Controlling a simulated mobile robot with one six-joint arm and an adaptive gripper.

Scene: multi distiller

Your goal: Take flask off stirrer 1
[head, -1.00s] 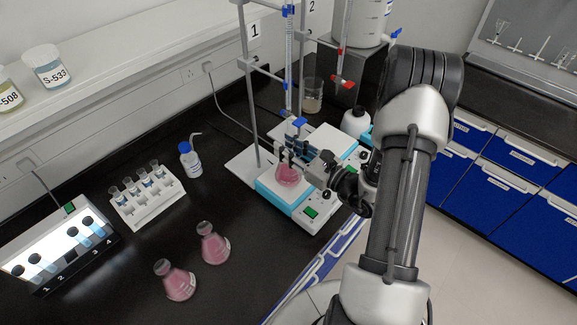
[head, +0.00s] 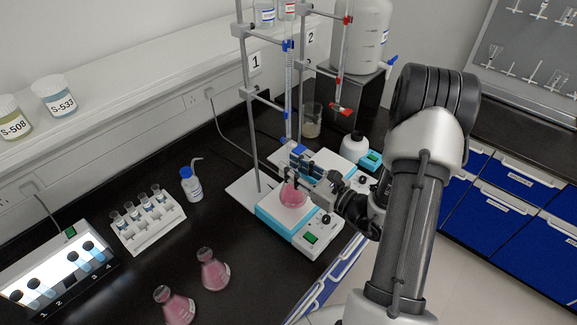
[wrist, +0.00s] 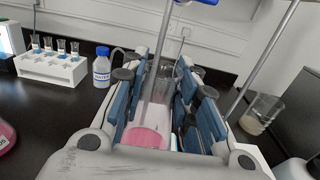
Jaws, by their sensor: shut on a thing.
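A flask with pink liquid (head: 292,195) is at stirrer 1 (head: 285,222), a white and light-blue unit below the label 1. My gripper (head: 300,172) is shut on the flask's neck, and its blue finger pads stand on both sides of the glass. In the wrist view the flask (wrist: 150,135) shows between the fingers. Whether its base touches the stirrer plate is hard to tell. A burette (head: 289,90) on a stand is above and just behind the flask.
Two more pink flasks (head: 213,270) stand on the black bench at the front. A tube rack (head: 150,222), a wash bottle (head: 191,184) and a lit panel (head: 60,272) are at the left. A second stirrer and a beaker (head: 312,120) are behind. The bench between rack and stirrer is clear.

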